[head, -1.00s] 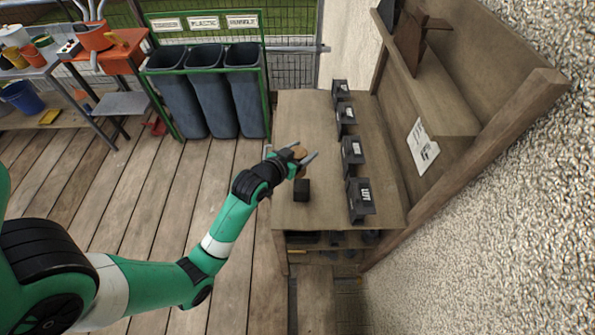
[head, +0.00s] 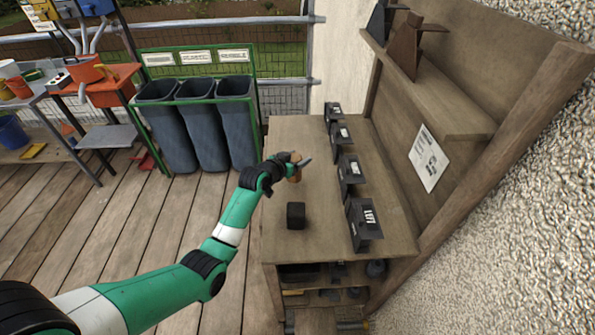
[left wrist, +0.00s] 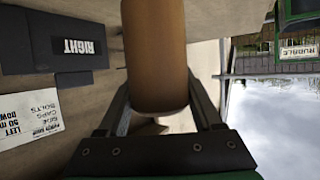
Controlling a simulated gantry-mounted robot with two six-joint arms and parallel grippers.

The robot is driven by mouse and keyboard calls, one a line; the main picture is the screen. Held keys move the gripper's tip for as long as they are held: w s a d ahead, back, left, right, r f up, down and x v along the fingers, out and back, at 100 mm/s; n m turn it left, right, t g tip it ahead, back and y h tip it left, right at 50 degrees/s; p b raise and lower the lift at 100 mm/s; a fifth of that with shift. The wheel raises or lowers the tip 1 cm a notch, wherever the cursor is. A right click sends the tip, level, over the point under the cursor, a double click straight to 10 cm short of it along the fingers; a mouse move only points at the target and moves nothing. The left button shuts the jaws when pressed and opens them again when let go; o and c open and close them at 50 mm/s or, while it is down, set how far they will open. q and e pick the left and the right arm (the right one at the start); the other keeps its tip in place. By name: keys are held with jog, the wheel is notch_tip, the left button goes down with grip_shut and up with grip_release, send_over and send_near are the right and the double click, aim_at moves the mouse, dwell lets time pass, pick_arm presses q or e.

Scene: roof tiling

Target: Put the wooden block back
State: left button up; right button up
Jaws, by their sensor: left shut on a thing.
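My left gripper (head: 300,168) is above the middle of the wooden workbench (head: 283,140) in the head view. It is shut on the wooden block (head: 295,159), a small tan-brown piece. In the left wrist view the block (left wrist: 155,55) looks like a smooth round-sided cylinder between the two fingers of the gripper (left wrist: 160,100). Its far end is cut off by the picture's top edge. I cannot tell from these frames how high it is above the bench. My right gripper is not in view.
A dark cube (head: 296,215) lies on the bench nearer me. Several black labelled holders (head: 349,170) line the bench's right side, below a shelf (head: 440,98). Bins (head: 202,122) stand behind. The bench's left strip is mostly clear.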

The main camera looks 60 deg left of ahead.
pick_arm(q)
jog(key=shift+w+a+f+b, duration=0.1)
jog(key=shift+a+f+b, duration=0.1)
jog(key=shift+f+b, duration=1.2)
jog(key=shift+f+p, duration=0.35)
jog(key=shift+w+f, duration=0.1)
jog(key=shift+f, duration=0.05)
jog(key=o, duration=1.4)
